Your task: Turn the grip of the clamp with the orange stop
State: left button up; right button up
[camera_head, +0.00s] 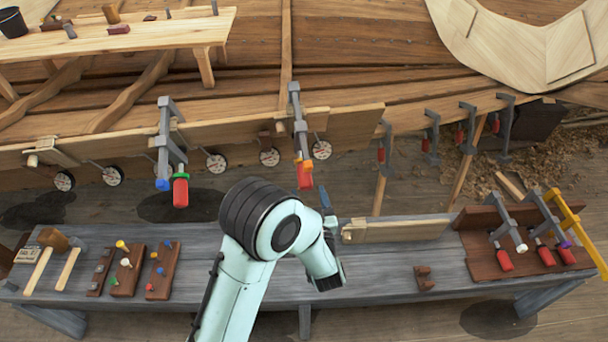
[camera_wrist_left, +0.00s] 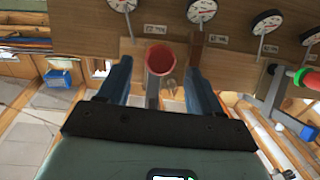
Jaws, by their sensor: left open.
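The clamp with the orange stop (camera_head: 299,125) hangs on the hull plank in the middle of the head view, with its red grip (camera_head: 305,178) pointing down. The orange stop sits just above the grip. In the left wrist view the red grip (camera_wrist_left: 160,62) shows end-on, between the two blue fingers. My left gripper (camera_head: 328,204) is open, below and slightly right of the grip in the head view; it also shows in the wrist view (camera_wrist_left: 156,70). The fingers stand apart from the grip on both sides. My arm hides part of the gripper. My right gripper is not in view.
A clamp with green and blue parts (camera_head: 164,140) hangs to the left. Round dials (camera_head: 322,150) hang along the plank. Several clamps line the hull to the right. The grey bench (camera_head: 385,262) below carries mallets (camera_head: 45,255), peg boards, a wooden piece and more clamps.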

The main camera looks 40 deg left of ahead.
aim_at(304, 177)
pick_arm(q)
jog(key=x, duration=0.7)
jog(key=c, duration=1)
